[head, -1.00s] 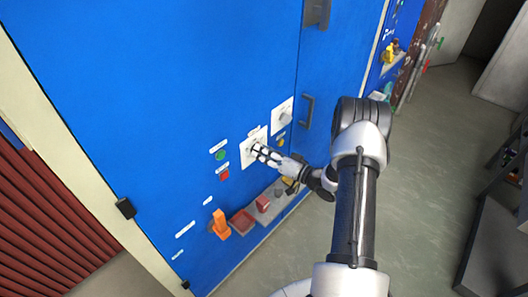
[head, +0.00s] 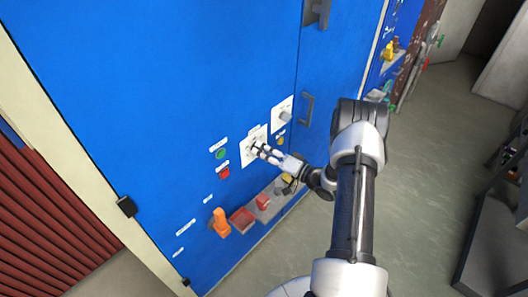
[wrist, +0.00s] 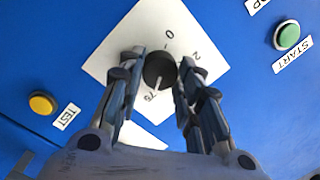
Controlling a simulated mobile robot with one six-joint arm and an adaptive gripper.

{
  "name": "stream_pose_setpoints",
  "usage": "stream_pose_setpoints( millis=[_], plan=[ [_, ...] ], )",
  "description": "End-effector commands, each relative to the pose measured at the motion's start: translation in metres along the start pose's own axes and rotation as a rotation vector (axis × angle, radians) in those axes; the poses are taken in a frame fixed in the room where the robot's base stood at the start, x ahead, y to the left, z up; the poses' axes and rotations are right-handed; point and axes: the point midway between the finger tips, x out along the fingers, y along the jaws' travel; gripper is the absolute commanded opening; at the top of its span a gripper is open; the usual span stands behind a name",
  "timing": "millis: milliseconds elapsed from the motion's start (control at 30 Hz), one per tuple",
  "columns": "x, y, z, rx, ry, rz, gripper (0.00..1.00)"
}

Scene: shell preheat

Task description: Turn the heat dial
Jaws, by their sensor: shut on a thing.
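The heat dial (wrist: 159,68) is a round black knob on a white square plate (wrist: 125,52) in the wrist view. Marks 0, a partly hidden 2 and 75 show around it. A pale pointer line on the knob runs down towards the 75. My gripper (wrist: 160,75) has a finger on each side of the knob and is shut on it. In the head view my gripper (head: 257,150) reaches the white plate (head: 247,158) on the blue panel, and its fingers mostly hide the knob.
A second white plate with a grey knob (head: 285,116) is up and right. A green button (head: 220,154) and a red button (head: 224,173) are left of the dial. An orange lever (head: 220,223) and a grey ledge (head: 272,208) project below. A door handle (head: 307,108) stands at right.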

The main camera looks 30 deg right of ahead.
Motion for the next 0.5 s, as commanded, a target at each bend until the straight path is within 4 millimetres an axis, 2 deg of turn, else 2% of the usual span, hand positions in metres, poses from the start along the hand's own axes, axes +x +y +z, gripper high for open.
stream_pose_setpoints(
  millis=[67, 333, 500],
  plan=[
    [0.0001, 0.0, 0.0002, 0.0, 0.0, 0.0, 0.35],
    [0.0, 0.0, 0.0002, -0.001, 0.0, 0.0, 0.53],
    [0.0, 0.0, 0.0001, -0.001, 0.0, 0.0, 0.53]
  ],
)
